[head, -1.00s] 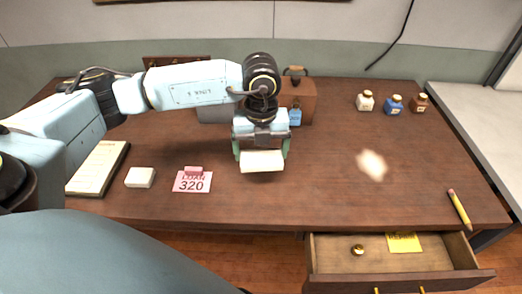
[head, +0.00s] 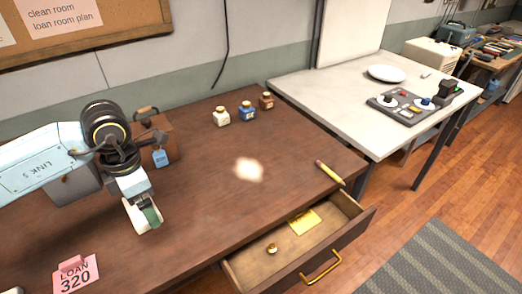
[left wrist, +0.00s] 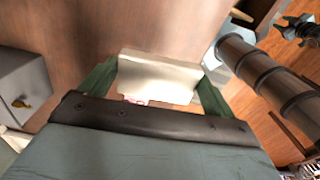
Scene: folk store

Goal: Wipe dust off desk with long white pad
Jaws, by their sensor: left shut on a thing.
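My left gripper (head: 142,213) is shut on the long white pad (head: 130,214), over the left part of the brown desk (head: 205,195), in front of the small brown case. In the left wrist view the pad (left wrist: 158,77) lies crosswise between the green fingers. I cannot tell whether it touches the desk. A pale dust patch (head: 248,169) lies on the desk to the right of the pad, apart from it. A green-fingered gripper, apparently my right one (left wrist: 294,30), shows small at the top right of the left wrist view; its opening is unclear.
The brown case (head: 157,143) stands behind my gripper. Several ink bottles (head: 247,111) stand at the back. An open drawer (head: 290,245) juts out in front. A pink LOAN 320 card (head: 76,276) lies front left.

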